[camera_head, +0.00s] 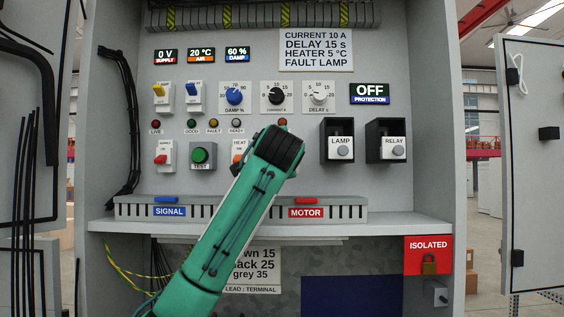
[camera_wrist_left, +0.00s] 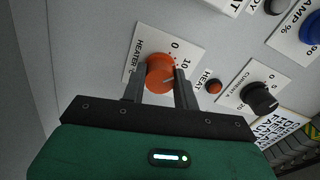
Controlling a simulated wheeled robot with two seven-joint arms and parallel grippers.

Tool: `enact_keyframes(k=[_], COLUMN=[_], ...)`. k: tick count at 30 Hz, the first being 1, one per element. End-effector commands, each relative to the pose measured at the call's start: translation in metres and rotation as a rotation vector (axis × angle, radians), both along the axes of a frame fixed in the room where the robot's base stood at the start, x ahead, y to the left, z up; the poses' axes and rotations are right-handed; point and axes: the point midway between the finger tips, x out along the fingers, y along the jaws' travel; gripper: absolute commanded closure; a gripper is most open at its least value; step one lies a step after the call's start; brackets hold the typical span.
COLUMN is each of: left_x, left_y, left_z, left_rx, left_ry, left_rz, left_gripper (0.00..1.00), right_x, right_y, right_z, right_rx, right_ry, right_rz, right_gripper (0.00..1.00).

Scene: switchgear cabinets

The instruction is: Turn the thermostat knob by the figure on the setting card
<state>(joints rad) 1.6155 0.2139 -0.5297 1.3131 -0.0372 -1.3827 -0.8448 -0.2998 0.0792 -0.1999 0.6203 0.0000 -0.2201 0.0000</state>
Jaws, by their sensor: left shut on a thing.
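The thermostat knob (camera_wrist_left: 160,73) is orange and sits on a white plate marked HEATER °C, with 0 and 10 readable on its scale. My left gripper (camera_wrist_left: 161,80) is shut on this knob, one finger on each side. A pale mark shows on the knob's face, but its exact setting is too small to read. In the head view my left arm and gripper (camera_head: 279,147) cover the knob. The setting card (camera_head: 315,50) at the upper right of the panel reads CURRENT 10 A, DELAY 15 s, HEATER 5 °C, FAULT LAMP. My right gripper is not in view.
The blue DAMP knob (camera_head: 234,96), black CURRENT knob (camera_head: 277,96) and white DELAY knob (camera_head: 318,93) are above. The HEAT lamp (camera_wrist_left: 214,86) is close to my gripper. LAMP (camera_head: 341,148) and RELAY (camera_head: 394,147) modules stand to the right. A slotted duct (camera_head: 345,211) runs below.

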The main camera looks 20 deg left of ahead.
Motion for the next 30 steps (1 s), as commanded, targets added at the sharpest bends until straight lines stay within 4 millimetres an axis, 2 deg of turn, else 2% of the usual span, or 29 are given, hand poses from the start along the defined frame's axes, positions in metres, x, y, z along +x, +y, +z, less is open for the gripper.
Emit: enact_keyframes(k=[10,26,27,29,30], left_x=[0.0011,0.0015,0.0015,0.0014,0.0013], left_y=[-0.0005,-0.0008,-0.0008,-0.0008,-0.0007], left_z=[-0.0036,-0.0043,-0.0044,-0.0041,-0.0037], left_rx=[-0.126,-0.145,-0.145,-0.145,-0.145], left_ry=[-0.031,-0.034,-0.033,-0.034,-0.035], left_rz=[0.000,0.000,0.000,0.000,0.000], left_gripper=[0.93,0.93,0.62,0.51,0.48], right_x=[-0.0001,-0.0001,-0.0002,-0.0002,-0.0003], right_y=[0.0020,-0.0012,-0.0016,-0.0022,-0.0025], right_z=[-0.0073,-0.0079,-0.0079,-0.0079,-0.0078], right_rx=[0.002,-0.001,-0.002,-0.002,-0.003], right_ry=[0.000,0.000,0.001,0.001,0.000], right_rz=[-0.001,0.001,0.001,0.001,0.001], right_gripper=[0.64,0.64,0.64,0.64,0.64])
